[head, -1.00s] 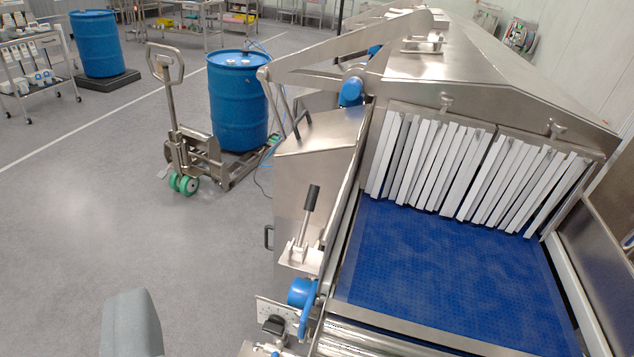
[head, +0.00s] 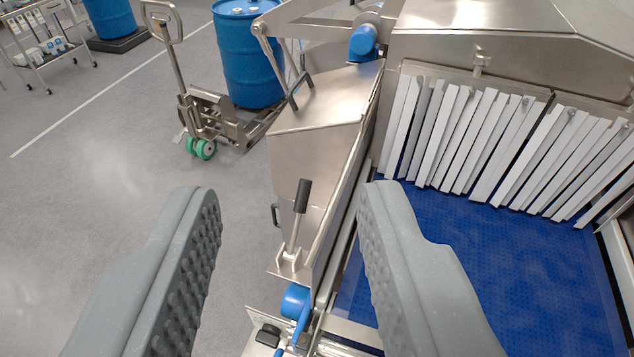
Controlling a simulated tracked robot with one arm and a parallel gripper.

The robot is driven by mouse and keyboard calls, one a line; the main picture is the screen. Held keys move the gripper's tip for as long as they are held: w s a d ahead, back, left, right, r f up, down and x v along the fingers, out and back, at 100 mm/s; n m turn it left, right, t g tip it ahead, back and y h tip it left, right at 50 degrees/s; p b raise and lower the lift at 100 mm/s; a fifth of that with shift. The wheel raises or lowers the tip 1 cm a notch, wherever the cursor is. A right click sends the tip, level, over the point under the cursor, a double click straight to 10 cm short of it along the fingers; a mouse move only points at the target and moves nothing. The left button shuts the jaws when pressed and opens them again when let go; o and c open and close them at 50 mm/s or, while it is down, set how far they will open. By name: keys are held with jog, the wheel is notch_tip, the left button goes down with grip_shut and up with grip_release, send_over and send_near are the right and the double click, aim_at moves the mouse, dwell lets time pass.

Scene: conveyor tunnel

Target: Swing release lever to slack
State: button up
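The release lever (head: 299,214) has a black grip on a thin metal rod. It stands nearly upright, leaning slightly right at the top, on a small metal bracket (head: 290,266) at the side of the conveyor. My gripper (head: 288,195) is open and empty. Its two grey, padded fingers frame the lever in the picture, one to each side. The lever appears to be beyond the fingers and nothing touches it, though the exact distance is hard to tell.
The blue conveyor belt (head: 470,250) runs under white strip curtains (head: 480,135) at right. Below the lever are a blue roller end (head: 295,300) and a black knob (head: 268,335). A pallet truck (head: 205,115) holds a blue drum (head: 245,60).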

jog(key=shift+o, duration=0.8)
jog(key=m+g+p, duration=0.3)
jog(key=g+p, duration=0.4)
jog(key=g, duration=0.4)
send_over(304, 188)
jog(key=s, duration=0.3)
notch_tip(304, 188, down, 24)
jog(key=x, duration=1.3)
jog(key=shift+w+f, duration=0.15)
